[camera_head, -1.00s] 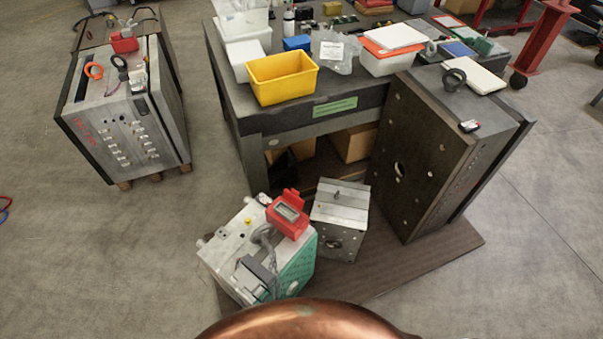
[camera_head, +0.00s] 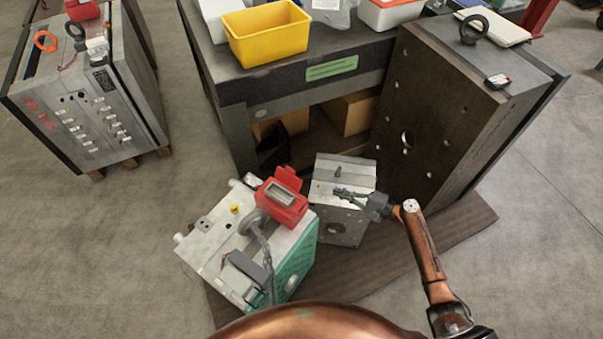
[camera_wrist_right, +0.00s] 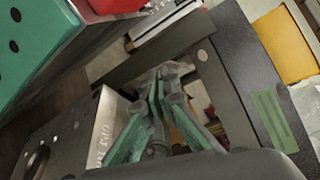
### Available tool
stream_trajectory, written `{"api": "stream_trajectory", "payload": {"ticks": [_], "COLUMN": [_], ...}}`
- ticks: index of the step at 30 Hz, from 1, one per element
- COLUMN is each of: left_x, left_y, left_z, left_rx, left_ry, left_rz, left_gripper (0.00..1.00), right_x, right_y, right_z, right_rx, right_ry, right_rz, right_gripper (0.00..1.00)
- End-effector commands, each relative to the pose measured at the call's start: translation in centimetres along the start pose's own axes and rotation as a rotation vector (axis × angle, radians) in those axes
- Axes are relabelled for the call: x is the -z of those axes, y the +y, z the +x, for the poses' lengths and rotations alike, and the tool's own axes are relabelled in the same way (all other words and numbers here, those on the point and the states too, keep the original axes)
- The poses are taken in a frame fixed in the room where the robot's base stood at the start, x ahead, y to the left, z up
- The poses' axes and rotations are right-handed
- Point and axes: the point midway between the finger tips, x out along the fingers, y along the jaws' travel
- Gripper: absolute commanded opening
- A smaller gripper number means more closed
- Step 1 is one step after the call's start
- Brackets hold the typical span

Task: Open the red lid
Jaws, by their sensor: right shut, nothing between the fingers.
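A red box (camera_head: 276,210) with a grey display window sits on top of the pale mould with a green side (camera_head: 222,237). Its red lid (camera_head: 288,178) shows as a small flap standing up at the box's back edge. My right gripper (camera_head: 340,192) is shut and empty, to the right of the red box and apart from it, over the smaller grey mould block. In the right wrist view my gripper's fingertips (camera_wrist_right: 162,78) are close together, and a red part of the box (camera_wrist_right: 115,5) shows at the top edge. My left gripper is out of view.
The smaller grey block (camera_head: 342,172) stands beside the pale mould. A big dark mould base (camera_head: 430,120) stands to the right. A workbench (camera_head: 290,85) with a yellow bin (camera_head: 265,45) is behind. Another mould (camera_head: 100,110) stands at left, with open floor between.

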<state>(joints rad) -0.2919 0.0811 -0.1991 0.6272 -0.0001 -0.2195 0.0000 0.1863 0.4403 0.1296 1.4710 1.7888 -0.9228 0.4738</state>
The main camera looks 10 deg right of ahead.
Motion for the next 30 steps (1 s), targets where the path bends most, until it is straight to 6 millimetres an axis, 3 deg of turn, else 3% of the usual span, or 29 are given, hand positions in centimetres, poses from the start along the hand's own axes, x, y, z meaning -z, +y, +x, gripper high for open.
{"api": "stream_trajectory", "payload": {"ticks": [1,3,7,11,17,25,26,30], "left_x": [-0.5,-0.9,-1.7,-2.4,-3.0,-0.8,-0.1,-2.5], "left_y": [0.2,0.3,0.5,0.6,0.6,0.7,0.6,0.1], "left_z": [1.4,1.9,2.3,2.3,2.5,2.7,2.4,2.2], "left_rx": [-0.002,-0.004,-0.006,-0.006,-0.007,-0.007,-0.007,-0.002], "left_ry": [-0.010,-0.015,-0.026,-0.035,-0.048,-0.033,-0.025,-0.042], "left_rz": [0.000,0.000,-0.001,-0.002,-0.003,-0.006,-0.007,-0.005], "left_gripper": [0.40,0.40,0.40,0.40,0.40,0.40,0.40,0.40], "right_x": [-0.9,-2.5,-4.5,-5.2,-5.9,-7.0,-7.4,-9.6], "right_y": [-2.4,-5.8,-9.2,-10.3,-10.9,-11.8,-11.8,-12.0], "right_z": [0.8,1.3,1.6,2.5,5.9,11.2,11.2,11.0], "right_rx": [0.054,0.114,0.170,0.183,0.182,0.181,0.179,0.180], "right_ry": [-0.060,-0.130,-0.205,-0.221,-0.220,-0.218,-0.216,-0.217], "right_rz": [0.010,0.024,0.036,0.039,0.038,0.038,0.038,0.037], "right_gripper": [0.00,0.00,0.00,0.00,0.00,0.00,0.00,0.00]}}
